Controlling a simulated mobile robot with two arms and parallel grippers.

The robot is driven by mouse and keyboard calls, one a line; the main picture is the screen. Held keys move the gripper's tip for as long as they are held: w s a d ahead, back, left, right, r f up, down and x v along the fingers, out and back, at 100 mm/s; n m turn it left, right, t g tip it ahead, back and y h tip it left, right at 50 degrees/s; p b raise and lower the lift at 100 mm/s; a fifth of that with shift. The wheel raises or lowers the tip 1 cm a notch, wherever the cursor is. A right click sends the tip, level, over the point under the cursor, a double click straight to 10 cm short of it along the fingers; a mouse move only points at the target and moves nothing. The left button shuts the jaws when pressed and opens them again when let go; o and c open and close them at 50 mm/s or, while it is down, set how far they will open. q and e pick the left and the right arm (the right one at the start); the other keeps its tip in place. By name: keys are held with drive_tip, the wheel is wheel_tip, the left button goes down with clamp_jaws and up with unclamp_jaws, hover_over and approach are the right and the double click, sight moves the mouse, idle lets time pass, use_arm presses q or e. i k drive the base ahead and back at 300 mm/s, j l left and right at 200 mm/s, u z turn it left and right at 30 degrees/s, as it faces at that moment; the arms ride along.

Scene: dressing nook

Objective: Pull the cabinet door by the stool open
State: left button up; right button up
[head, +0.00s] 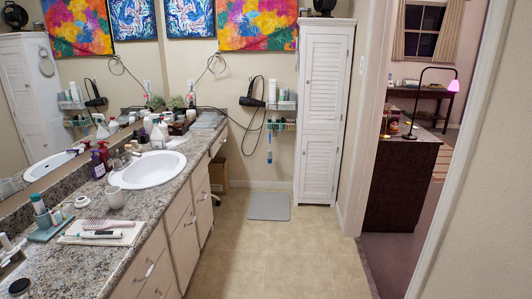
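Cream cabinet doors front the vanity on the left. One door (185,247) is in the middle of the run, and a narrower door (203,210) is farther back; both look shut. A tall white louvered cabinet (322,115) stands at the back wall, its doors looking shut. No stool can be made out clearly. A small dark shape (215,199) shows low beside the far end of the vanity, too small to identify. Neither of my grippers is in view.
A grey mat (269,206) lies before the back wall. The tile floor (265,260) between vanity and right-hand doorway is clear. A brown box (218,173) sits under the counter's far end.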

sight(202, 204)
drive_tip(key=i+u, duration=0.1)
drive_tip(key=i, duration=0.4)
drive_tip(key=i+l+u, duration=0.15)
drive_tip(key=i, duration=0.35)
drive_tip(key=i+l+u, duration=0.1)
drive_tip(key=i, duration=0.4)
drive_tip(key=i+l+u, duration=0.15)
drive_tip(key=i, duration=0.35)
